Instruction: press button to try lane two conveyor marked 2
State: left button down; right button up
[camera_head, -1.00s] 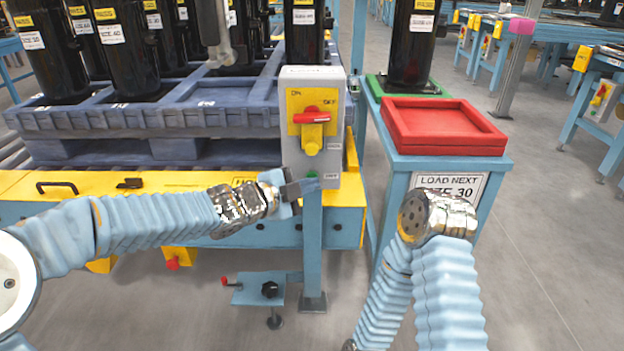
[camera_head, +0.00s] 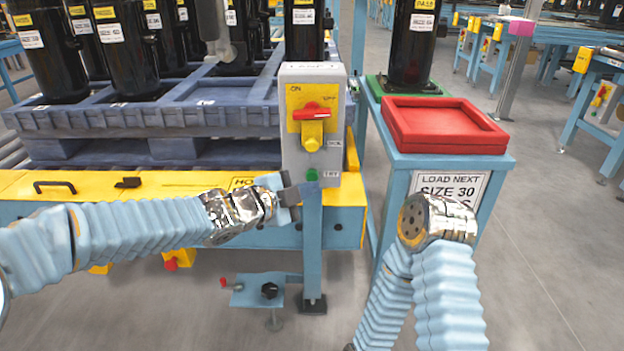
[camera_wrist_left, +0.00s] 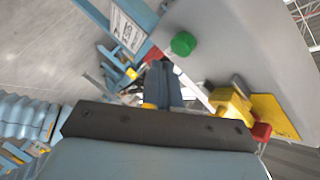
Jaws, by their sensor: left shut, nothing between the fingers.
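A grey control box (camera_head: 296,165) stands on a blue post. Its green button (camera_head: 312,175), beside a label reading TRY, is low on its front. My left gripper (camera_head: 308,188) is shut and empty, just below the green button in the head view. In the left wrist view the green button (camera_wrist_left: 183,43) shows beyond and slightly right of the shut fingertips (camera_wrist_left: 160,70), with a visible gap between. My right arm is at the lower right; its gripper is not seen.
Above the green button are a yellow knob (camera_head: 311,144) and a red switch handle (camera_head: 312,113). A blue-grey pallet (camera_head: 150,118) with black compressors is behind left. A red tray (camera_head: 440,125) sits on a blue stand at right. Floor at right is clear.

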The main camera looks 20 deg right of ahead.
pick_arm(q)
jog(key=shift+s+a+b, duration=0.2)
jog(key=shift+s+b, duration=0.15)
jog(key=shift+s, duration=0.4)
jog(key=shift+s+a+b, duration=0.15)
jog(key=shift+s+b, duration=0.25)
jog(key=shift+s, duration=0.3)
jog(key=shift+s+a+b, duration=0.2)
jog(key=shift+s+b, duration=0.15)
jog(key=shift+s, duration=0.4)
